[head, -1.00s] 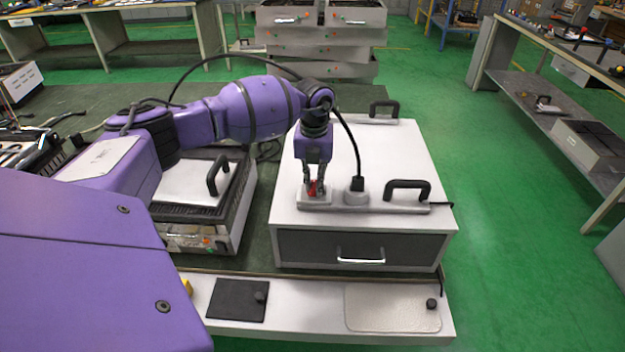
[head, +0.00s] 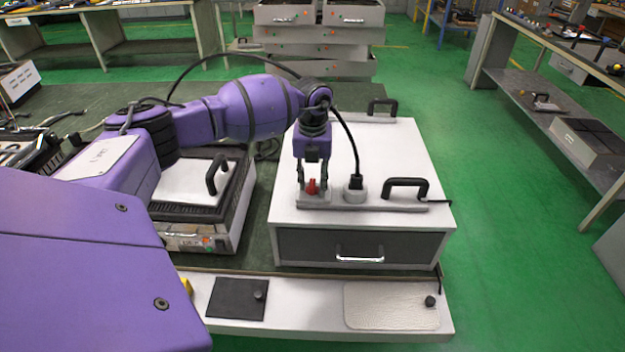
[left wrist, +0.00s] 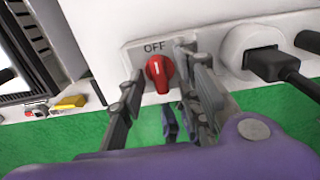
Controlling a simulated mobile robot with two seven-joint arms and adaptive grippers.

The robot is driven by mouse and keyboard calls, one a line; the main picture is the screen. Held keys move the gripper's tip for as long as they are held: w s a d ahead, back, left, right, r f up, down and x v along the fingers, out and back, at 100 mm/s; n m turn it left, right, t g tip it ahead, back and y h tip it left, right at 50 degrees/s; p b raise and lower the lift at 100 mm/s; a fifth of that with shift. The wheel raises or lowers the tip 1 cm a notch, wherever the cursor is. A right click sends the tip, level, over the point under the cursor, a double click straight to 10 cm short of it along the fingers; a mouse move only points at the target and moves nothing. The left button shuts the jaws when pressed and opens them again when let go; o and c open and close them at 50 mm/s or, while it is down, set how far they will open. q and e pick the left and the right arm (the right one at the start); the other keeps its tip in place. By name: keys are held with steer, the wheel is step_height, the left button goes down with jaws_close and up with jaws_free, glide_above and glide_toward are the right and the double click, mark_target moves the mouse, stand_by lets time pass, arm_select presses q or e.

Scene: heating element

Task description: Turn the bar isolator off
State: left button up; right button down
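The bar isolator is a red rotary knob (head: 312,187) on the grey bar along the front of the white box top. In the left wrist view the red knob (left wrist: 160,73) sits on a grey plate just below the printed word OFF (left wrist: 154,48). Its narrow end points down in that picture, with a pale mark near the end by the word. My left gripper (head: 312,193) points down over the bar. Its fingers (left wrist: 158,108) stand apart on either side of the knob, with visible gaps. My right gripper is not in view.
A black plug in a round socket (head: 355,191) stands close right of the knob, its cable rising beside my wrist. Black handles (head: 407,186) rise from the box top (head: 385,150). A second box (head: 190,183) stands left. The box top behind the bar is mostly clear.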

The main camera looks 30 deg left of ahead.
mark_target(312, 182)
arm_select(q)
step_height(312, 182, up, 12)
stand_by(0.5)
stand_by(0.4)
